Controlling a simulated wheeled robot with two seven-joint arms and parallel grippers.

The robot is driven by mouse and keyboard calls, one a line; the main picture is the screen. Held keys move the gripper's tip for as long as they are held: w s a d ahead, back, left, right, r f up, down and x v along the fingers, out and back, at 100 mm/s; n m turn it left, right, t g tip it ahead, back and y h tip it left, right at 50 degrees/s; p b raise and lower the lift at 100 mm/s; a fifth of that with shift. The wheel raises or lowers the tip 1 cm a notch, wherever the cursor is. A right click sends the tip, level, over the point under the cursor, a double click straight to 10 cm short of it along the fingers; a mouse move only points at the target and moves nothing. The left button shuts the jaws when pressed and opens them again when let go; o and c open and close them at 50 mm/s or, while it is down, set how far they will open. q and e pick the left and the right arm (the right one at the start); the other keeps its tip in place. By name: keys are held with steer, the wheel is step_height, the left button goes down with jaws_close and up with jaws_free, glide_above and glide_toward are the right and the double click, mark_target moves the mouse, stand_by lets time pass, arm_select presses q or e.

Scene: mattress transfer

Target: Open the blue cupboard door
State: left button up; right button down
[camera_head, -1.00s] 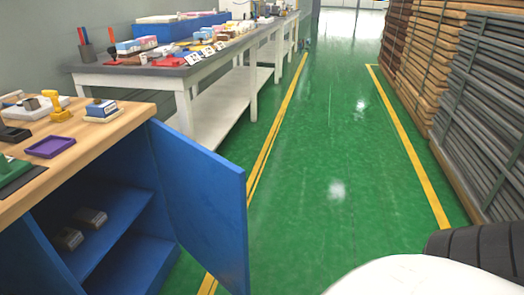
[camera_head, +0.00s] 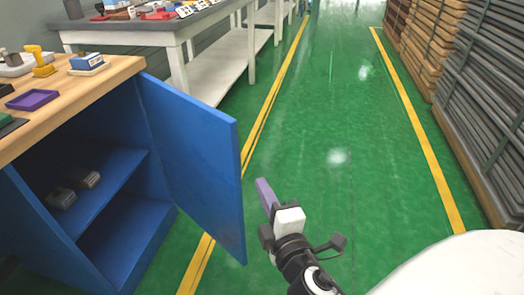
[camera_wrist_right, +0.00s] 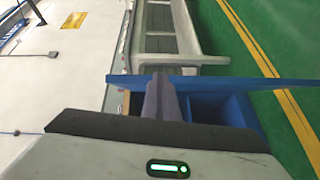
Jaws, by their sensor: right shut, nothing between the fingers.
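The blue cupboard door (camera_head: 195,160) stands swung open, hinged at the cupboard's right side, its free edge toward the aisle. The blue cupboard (camera_head: 125,215) shows its inside with shelves. My right gripper (camera_head: 263,190) is shut and empty, in the aisle just right of the door's free edge, apart from it in the head view. In the right wrist view the shut fingers (camera_wrist_right: 160,98) point toward the blue door (camera_wrist_right: 215,82), seen nearly edge-on. I cannot tell from there whether they touch. My left gripper is not in view.
The wooden worktop (camera_head: 95,88) over the cupboard holds a purple tray (camera_head: 33,100) and small items. A grey-topped bench (camera_head: 165,30) stands behind. The green aisle (camera_head: 350,130) is clear; stacked boards (camera_head: 480,100) line its right.

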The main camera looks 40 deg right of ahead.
steer(key=w+d+r+n, duration=0.1)
steer(key=w+d, duration=0.6)
steer(key=w, duration=0.4)
steer(key=shift+w+d+r+t+h+b, duration=0.25)
steer(key=shift+d+r+t+h+b, duration=0.05)
steer(key=shift+r+t, duration=0.1)
stand_by(1.2)
